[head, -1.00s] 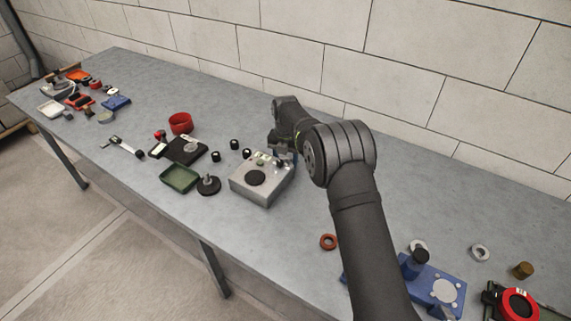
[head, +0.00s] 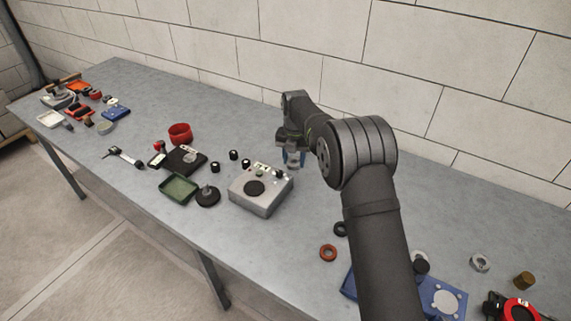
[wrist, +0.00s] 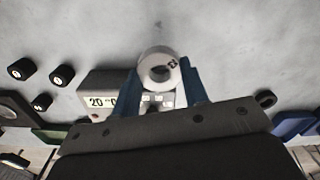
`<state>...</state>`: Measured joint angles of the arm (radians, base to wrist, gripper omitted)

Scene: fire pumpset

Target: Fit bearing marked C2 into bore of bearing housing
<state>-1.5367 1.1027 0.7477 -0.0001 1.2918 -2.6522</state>
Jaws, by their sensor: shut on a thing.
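My gripper (wrist: 161,88) has blue fingers and is shut on a pale metal ring-shaped bearing (wrist: 152,57). Dark marking shows on the bearing's face in the wrist view, but I cannot read it surely. In the head view my gripper (head: 292,158) is above the bench, just behind and right of a grey box; the pale bearing (head: 293,165) shows small between the fingers. A blue block (head: 449,299) with a pale round face stands at the lower right, partly behind my arm. I cannot tell whether it is the bearing housing.
The grey box (head: 260,203) with a black dial stands close by. Several small black knobs (head: 233,155), a red bowl (head: 180,133) and a green tray (head: 178,188) lie left of it. An orange ring (head: 328,253) and a loose metal ring (head: 480,262) lie to the right.

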